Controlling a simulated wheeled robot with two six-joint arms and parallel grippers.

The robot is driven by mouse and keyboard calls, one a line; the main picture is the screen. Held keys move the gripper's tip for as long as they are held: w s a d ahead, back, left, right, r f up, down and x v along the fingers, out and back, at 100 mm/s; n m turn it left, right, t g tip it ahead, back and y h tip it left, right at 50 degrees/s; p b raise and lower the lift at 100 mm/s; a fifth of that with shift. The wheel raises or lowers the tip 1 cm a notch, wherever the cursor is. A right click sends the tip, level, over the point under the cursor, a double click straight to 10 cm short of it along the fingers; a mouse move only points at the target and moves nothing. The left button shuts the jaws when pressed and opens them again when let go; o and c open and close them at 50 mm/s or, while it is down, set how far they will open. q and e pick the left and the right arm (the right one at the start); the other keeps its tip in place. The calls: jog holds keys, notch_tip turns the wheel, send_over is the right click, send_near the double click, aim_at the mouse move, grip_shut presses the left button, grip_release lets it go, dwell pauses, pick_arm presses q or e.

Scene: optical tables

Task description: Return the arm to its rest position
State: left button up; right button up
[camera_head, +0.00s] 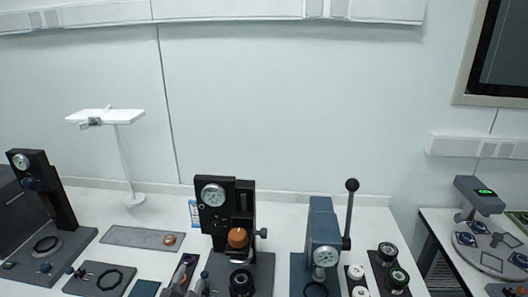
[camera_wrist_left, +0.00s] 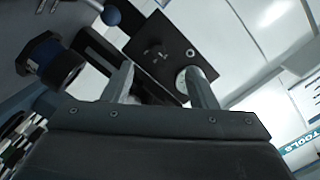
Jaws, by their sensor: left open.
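My left gripper (camera_head: 192,280) shows at the bottom edge of the head view, in front of the black gauge stand (camera_head: 212,222). Its two fingers are apart. In the left wrist view the gripper (camera_wrist_left: 162,85) is open, and I see nothing held between its fingers. A dark plate with a round hole (camera_wrist_left: 168,52) lies beyond the fingertips, tilted in that view. A dark blue cylindrical part (camera_wrist_left: 47,55) and a blue ball knob (camera_wrist_left: 111,15) are to the left. Most of my left arm is hidden below the head view. My right gripper is not in view.
A blue lever press (camera_head: 323,235) with an upright black lever stands right of the black gauge stand. Another gauge stand (camera_head: 45,190) is at the left. A flat grey plate (camera_head: 140,237) lies between the stands. A white raised platform (camera_head: 105,115) stands behind.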

pick_arm(q)
jog(key=s+a+f+n+g+y, duration=0.1)
jog(key=s+a+f+n+g, duration=0.2)
jog(key=s, duration=0.5)
jog(key=s+a+n+g+y, duration=0.2)
jog(key=s+a+n+g, duration=0.25)
jog(key=s, duration=0.35)
jog(key=s+r+n+g+h, duration=0.25)
jog(key=s+g, duration=0.35)
jog(key=s, duration=1.4)
notch_tip(320, 180, down, 30)
jog(key=a+g+b, duration=0.1)
jog(key=b, duration=0.5)
jog(key=s+f+b, duration=0.2)
jog(key=s+f, duration=0.5)
jog(key=f, duration=0.4)
jog(key=s+d+f+g+b, duration=0.1)
jog(key=s+f+b, duration=0.2)
jog(key=s+f, duration=0.4)
notch_tip(320, 180, down, 5)
jog(key=shift+s+d+r+n, duration=0.15)
jog(key=shift+s+r+n, duration=0.05)
jog(key=shift+s+n, duration=0.1)
